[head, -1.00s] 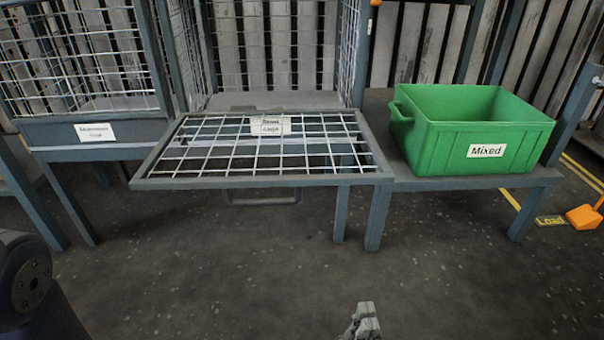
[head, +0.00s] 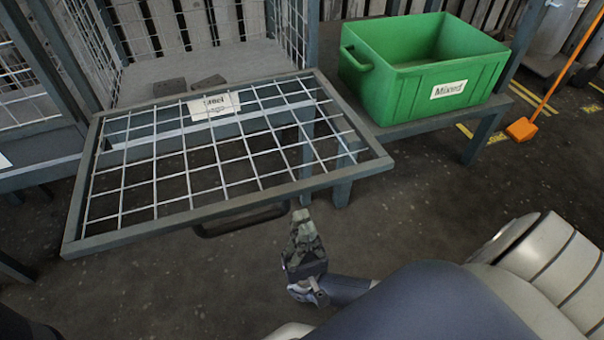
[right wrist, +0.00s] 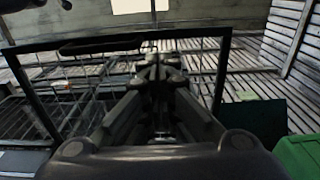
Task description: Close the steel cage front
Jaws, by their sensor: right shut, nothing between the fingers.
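The steel cage front (head: 225,158) is a dark frame with wire mesh, folded down and lying about level in front of the open steel cage (head: 195,66). A white label reading "Steel" (head: 214,105) shows at its back. A dark handle (head: 243,220) hangs under its near edge. My right gripper (head: 303,222) is shut and empty, just in front of and apart from the near edge, right of the handle. In the right wrist view the shut fingers (right wrist: 160,70) point toward the front's frame and handle (right wrist: 100,46). My left gripper is out of view.
A green "Mixed" bin (head: 420,75) stands on the bench right of the front. Dark pieces (head: 185,86) lie on the cage floor. Another cage stands at the left. An orange tool (head: 522,129) is at the right. The floor in front (head: 180,280) is clear.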

